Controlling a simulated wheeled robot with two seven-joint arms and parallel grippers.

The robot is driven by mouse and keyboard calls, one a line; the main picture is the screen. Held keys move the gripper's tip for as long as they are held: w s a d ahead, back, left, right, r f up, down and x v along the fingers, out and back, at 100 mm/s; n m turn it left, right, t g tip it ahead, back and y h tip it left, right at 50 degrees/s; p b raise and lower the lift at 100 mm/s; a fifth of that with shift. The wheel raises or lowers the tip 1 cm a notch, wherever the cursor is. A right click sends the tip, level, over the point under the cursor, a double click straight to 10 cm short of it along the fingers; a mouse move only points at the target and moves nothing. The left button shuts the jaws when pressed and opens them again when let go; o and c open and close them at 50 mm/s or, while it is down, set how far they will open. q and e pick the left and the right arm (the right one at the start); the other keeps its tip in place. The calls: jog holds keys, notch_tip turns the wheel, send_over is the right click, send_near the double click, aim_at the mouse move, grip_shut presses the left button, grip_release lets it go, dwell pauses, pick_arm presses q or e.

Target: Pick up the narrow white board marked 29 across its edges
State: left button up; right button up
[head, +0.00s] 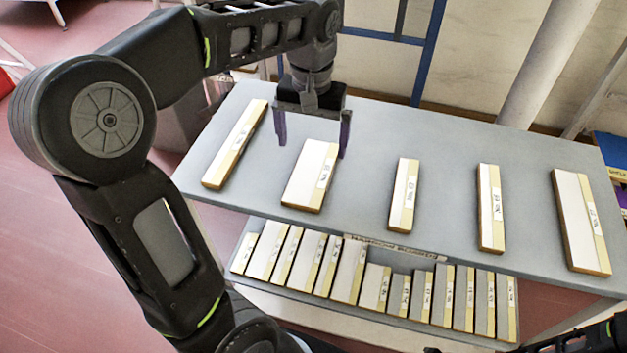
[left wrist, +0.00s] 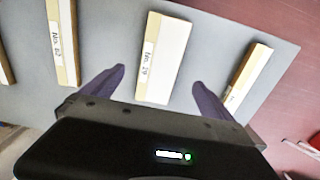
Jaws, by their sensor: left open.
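The narrow white board marked 29 (head: 306,172) lies flat on the grey table top, second from the left in the head view. It has a pale yellow strip with a label along one side; the label reads No. 29 in the left wrist view (left wrist: 168,60). My left gripper (head: 312,148) is open and empty, pointing down over the board's far end. In the left wrist view its fingers (left wrist: 159,77) stand on either side of the board's long edges, with a gap on each side. I cannot tell the exact height of the fingertips over the table.
Similar boards lie on the table top (head: 450,140): one at the left (head: 232,145) and several to the right, the nearest a shorter board (head: 402,195). A lower shelf holds a row of several boards (head: 350,270). A pale post (head: 548,65) stands behind the table.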

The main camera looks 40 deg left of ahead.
aim_at(312, 171)
pick_arm(q)
jog(key=shift+f, duration=0.1)
jog(key=shift+f, duration=1.3)
jog(key=shift+w+f, duration=0.15)
jog(key=shift+f, duration=2.45)
jog(key=c, duration=1.5)
